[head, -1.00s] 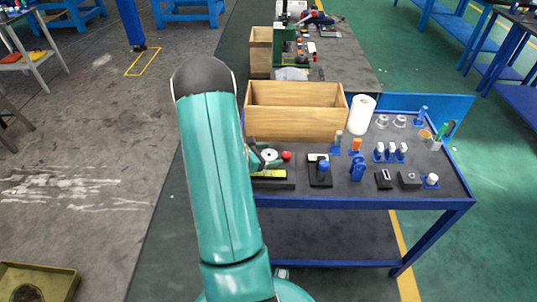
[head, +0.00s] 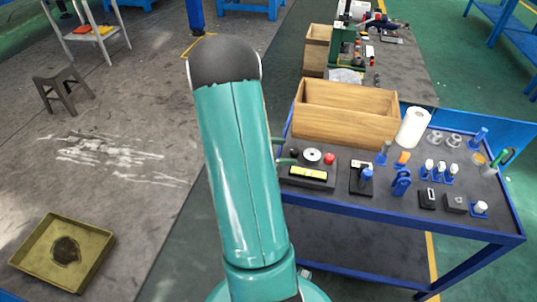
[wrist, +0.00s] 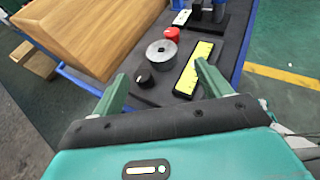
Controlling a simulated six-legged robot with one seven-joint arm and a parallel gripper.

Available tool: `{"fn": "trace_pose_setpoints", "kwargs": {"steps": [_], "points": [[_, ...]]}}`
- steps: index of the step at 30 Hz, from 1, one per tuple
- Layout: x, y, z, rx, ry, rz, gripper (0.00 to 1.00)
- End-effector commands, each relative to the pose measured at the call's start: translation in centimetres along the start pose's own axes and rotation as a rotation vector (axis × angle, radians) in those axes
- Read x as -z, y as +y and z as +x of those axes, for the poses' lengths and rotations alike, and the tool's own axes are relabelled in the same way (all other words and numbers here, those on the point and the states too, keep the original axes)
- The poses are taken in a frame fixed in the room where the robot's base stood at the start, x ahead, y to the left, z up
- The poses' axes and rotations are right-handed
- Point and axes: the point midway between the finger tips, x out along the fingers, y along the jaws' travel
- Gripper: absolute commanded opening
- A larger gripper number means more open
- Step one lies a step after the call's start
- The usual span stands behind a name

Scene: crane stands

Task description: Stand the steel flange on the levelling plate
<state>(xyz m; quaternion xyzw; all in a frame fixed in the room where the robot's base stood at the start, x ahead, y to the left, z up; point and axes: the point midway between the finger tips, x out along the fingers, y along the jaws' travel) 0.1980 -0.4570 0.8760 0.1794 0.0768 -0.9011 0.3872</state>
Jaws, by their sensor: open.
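A grey round metal piece with a small central hole, apparently the steel flange (wrist: 162,53), sits flat-side down on a dark plate (wrist: 152,98), apparently the levelling plate. The flange also shows in the head view (head: 312,155). The plate carries a yellow bar (wrist: 193,68), a black knob (wrist: 145,80) and a red button (wrist: 172,34). My gripper (wrist: 160,82) is open and empty, its green fingers apart, with the flange ahead of the gap between them. In the head view its fingertips (head: 282,151) show at the plate's left; my arm hides the rest.
A wooden box (head: 345,115) stands behind the plate on the blue-edged cart. A yellow tray (head: 62,252) lies on open floor at left.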

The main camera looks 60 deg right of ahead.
Motion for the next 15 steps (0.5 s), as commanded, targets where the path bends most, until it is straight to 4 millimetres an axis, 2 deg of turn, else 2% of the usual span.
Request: {"fn": "trace_pose_setpoints", "kwargs": {"steps": [7, 9, 11, 14, 15], "points": [[-0.1, 0.0, -0.1, 0.000, 0.000, 0.002, 0.77], [-0.3, 0.0, -0.7, -0.001, 0.007, 0.017, 0.77], [-0.8, 0.0, -1.9, -0.006, 0.022, 0.047, 0.77], [-1.9, -0.3, -5.1, -0.012, 0.070, 0.136, 0.77], [-2.4, -0.6, -6.8, -0.016, 0.100, 0.182, 0.77]]}}
